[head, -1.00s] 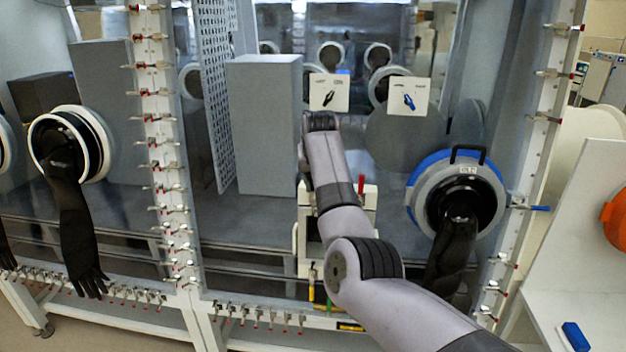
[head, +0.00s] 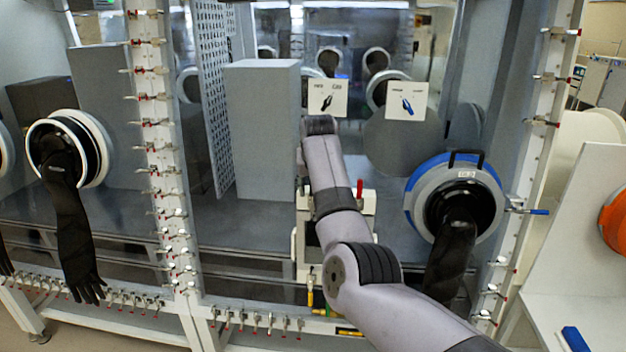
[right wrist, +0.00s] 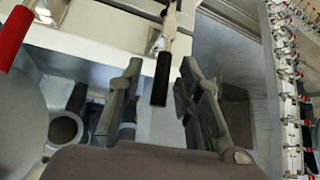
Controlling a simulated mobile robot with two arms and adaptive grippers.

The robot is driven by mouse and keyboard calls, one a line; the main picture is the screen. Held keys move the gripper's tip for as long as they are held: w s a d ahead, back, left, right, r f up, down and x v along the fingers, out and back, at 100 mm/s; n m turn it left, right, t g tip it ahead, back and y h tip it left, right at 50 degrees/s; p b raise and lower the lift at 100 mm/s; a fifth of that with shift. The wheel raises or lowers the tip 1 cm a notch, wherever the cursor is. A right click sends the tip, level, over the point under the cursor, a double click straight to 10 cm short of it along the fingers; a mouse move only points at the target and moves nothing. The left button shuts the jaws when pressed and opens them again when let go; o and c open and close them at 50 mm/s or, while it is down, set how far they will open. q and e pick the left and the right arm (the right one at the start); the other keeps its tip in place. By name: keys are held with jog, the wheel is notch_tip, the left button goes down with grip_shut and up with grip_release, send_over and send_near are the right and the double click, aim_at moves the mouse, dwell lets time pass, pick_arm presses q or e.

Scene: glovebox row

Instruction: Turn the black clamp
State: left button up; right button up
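The black clamp (right wrist: 161,78) shows in the right wrist view as a black-sleeved handle on a metal lever, pointing down in the picture. My right gripper (right wrist: 162,92) is open, with one finger on each side of the black handle. I see gaps on both sides, and cannot tell how deep the handle sits between the fingers. In the head view my right arm covers the gripper and the black clamp. A red-handled clamp (head: 360,188) stands upright just right of my arm, and it also shows at the left of the wrist view (right wrist: 14,38). My left gripper is not in view.
A blue-rimmed glove port (head: 412,203) with a hanging black glove (head: 452,262) is right of my arm. A clamp-lined frame post (head: 158,130) stands to the left.

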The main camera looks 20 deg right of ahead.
jog(key=v, duration=1.1)
jog(key=shift+s+r, duration=0.25)
jog(key=shift+r, duration=0.05)
jog(key=shift+a, duration=0.1)
